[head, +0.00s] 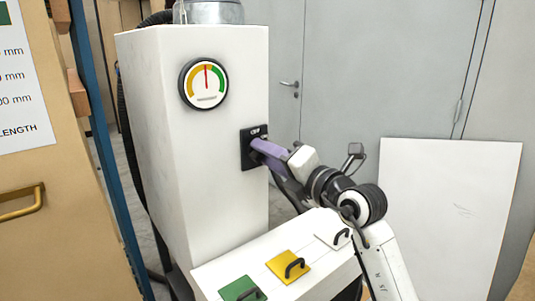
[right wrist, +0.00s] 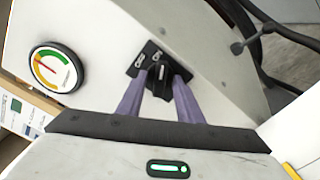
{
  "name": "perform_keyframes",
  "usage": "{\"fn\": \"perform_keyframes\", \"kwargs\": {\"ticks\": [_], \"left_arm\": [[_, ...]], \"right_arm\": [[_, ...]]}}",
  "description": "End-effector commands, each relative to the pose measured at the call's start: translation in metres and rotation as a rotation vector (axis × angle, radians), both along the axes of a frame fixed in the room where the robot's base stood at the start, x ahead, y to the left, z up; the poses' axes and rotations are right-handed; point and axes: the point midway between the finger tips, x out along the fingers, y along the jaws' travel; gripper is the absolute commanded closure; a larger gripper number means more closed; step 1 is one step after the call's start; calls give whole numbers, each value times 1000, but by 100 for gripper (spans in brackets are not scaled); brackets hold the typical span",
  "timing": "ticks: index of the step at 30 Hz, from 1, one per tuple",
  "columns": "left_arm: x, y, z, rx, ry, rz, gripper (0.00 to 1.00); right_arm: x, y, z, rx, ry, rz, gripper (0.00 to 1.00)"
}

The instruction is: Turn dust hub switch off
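In the right wrist view, a black switch knob (right wrist: 160,82) stands on the plate, below small white lettering that is too small to read surely. My right gripper (head: 258,150) is at the plate, and its purple fingers (right wrist: 163,75) lie one on each side of the knob. The gaps are too small to tell whether they press on it. The head view hides the knob behind the fingers. My left gripper is in neither view.
A round gauge (head: 204,84) is on the cabinet front, its needle near upright. A white bench (head: 230,275) below my right arm carries green (head: 240,290), yellow (head: 284,267) and white (head: 330,234) handled lids. A white panel (head: 450,215) leans at the right.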

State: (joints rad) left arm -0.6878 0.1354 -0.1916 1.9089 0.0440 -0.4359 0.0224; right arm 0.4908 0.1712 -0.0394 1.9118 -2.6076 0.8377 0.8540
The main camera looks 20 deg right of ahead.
Motion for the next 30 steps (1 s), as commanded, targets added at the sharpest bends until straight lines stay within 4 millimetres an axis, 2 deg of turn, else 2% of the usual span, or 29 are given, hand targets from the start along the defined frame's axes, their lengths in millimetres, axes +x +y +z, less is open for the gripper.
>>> {"fn": "perform_keyframes", "kwargs": {"ticks": [8, 12, 14, 23, 30], "left_arm": [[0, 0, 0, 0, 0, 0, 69], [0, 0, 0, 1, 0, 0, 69], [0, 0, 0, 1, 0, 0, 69], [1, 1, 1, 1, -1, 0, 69], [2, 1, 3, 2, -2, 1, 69]], "right_arm": [[1, 1, 0, -1, -1, 1, 69], [1, 1, 0, 0, -1, 0, 92], [1, 1, 0, 0, -1, 0, 100], [1, 1, 0, -24, -8, 1, 100], [1, 0, 0, -134, -48, 1, 100]]}}
